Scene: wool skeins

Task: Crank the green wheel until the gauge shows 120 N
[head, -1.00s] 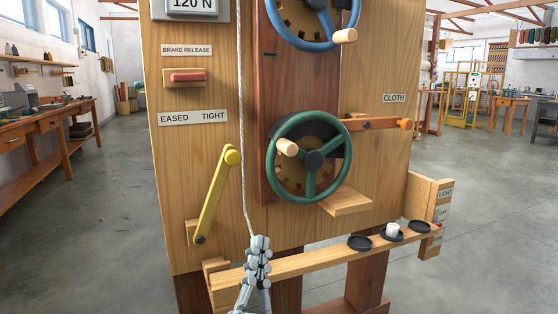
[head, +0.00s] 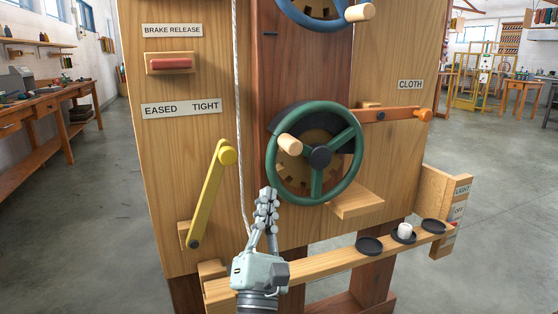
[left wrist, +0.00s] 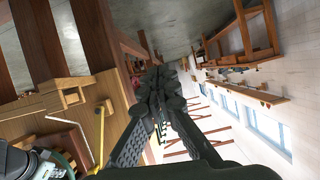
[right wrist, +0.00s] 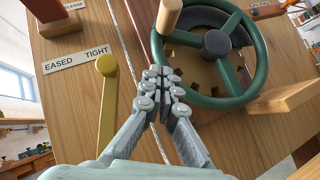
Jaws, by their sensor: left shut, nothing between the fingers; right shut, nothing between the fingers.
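The green wheel (head: 317,186) is on the wooden panel, with a pale wooden crank handle (head: 290,145) at its upper left. My right gripper (head: 268,194) is shut and empty, left of and below the wheel. In the right wrist view its fingertips (right wrist: 161,76) appear just left of the wheel rim (right wrist: 262,62); I cannot tell whether they touch it. The gauge is outside the head view now. My left gripper (left wrist: 158,80) is shut and empty in the left wrist view, away from the wheel, and is not in the head view.
A yellow lever (head: 210,195) stands left of the wheel, beside a hanging white cord (head: 239,110). A red brake release (head: 171,64) is above. An orange-tipped CLOTH lever (head: 392,114) is at right. A low shelf (head: 330,260) holds black dishes, one with a white weight (head: 404,230).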

